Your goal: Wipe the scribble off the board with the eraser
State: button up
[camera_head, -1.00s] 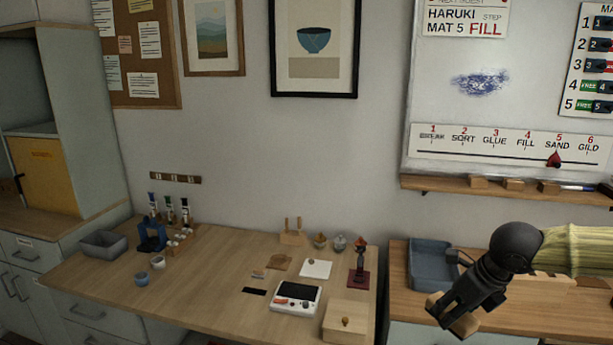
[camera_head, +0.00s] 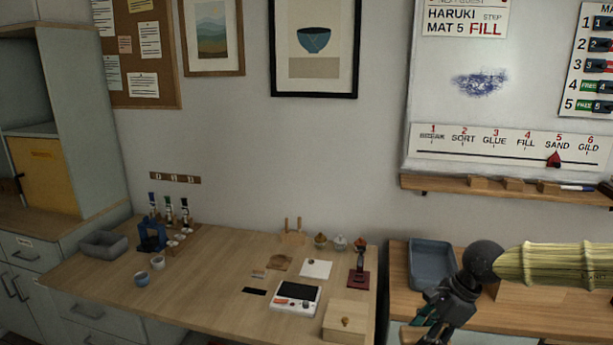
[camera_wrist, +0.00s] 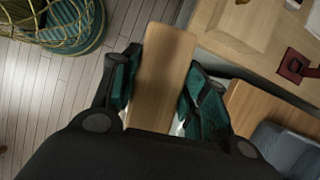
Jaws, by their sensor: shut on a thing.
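The whiteboard (camera_head: 435,60) hangs on the wall at the upper right, with a blue scribble (camera_head: 480,82) on its bare middle part. My gripper (camera_head: 428,325) is low in the head view, over the gap between the two counters and well below the board. It is shut on a pale wooden block, which I take to be the eraser (camera_wrist: 163,75); it lies between the teal-padded fingers in the wrist view. Its end also shows in the head view (camera_head: 411,335). The eraser's wiping face cannot be made out.
A step strip (camera_head: 500,146) and printed signs surround the scribble. A grey-blue tray (camera_head: 432,262) stands on the right counter.

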jog(key=s+a+f+n+g+h, duration=0.1)
jog(key=a+f+n, duration=0.3)
jog(key=f+n, duration=0.4)
jog(key=s+a+f+n+g+h, duration=0.1)
jog(key=a+f+n+g+h, duration=0.2)
jog(key=f+n, duration=0.5)
jog(key=shift+s+a+f+n+g+h, duration=0.3)
jog(key=shift+a+n+g, duration=0.2)
jog(key=shift+a+n, duration=0.9)
jog(key=shift+d+n, duration=0.25)
jog(key=shift+n, duration=0.05)
